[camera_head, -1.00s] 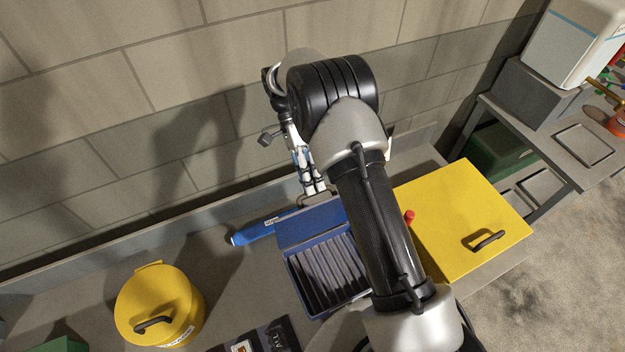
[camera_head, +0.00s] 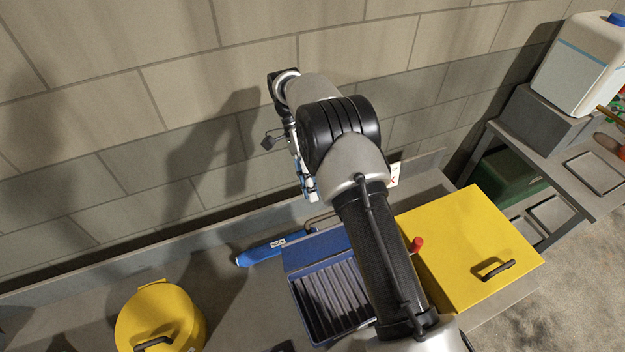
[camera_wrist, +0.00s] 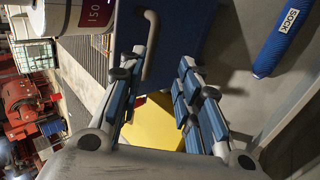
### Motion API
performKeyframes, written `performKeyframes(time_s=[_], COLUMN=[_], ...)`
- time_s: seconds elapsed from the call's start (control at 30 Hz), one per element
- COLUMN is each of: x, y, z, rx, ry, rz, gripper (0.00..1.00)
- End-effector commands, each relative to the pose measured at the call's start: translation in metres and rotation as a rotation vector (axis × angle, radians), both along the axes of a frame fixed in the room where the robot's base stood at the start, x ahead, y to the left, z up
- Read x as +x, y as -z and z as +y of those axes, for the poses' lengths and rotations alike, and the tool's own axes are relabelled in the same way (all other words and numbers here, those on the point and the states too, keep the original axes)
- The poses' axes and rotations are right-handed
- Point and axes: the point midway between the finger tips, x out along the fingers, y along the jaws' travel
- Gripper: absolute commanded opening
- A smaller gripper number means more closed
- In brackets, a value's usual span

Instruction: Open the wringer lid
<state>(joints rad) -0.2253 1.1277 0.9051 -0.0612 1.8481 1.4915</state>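A blue wringer tray (camera_head: 296,304) with dark ribs inside sits on the bench below my forearm. A flat blue panel (camera_head: 303,251), which looks like its lid, stands along the back edge; its exact angle is hard to tell. A bent grey bar handle (camera_head: 318,219) shows at the panel's far edge. In the wrist view the handle (camera_wrist: 151,45) stands close to my left finger, in front of the blue panel (camera_wrist: 190,22). My gripper (camera_wrist: 160,64) is open and empty, with the handle outside its fingertips. In the head view my gripper (camera_head: 309,190) is just above the handle, partly hidden by my wrist.
A blue tube labelled SOCK (camera_head: 262,250) lies left of the tray. A yellow box (camera_head: 460,240) with a black handle and a red knob (camera_head: 416,244) are to the right. A round yellow can (camera_head: 160,315) stands front left. A block wall (camera_head: 190,120) rises close behind.

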Motion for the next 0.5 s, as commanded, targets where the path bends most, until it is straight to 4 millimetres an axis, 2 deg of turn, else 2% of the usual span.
performKeyframes(time_s=[0.23, 0.5], x=[0.011, 0.012], y=[-0.014, -0.017], z=[0.003, 0.004], rx=[-0.001, -0.002], ry=[-0.001, -0.001], rz=[0.002, 0.003], gripper=[0.31, 0.31])
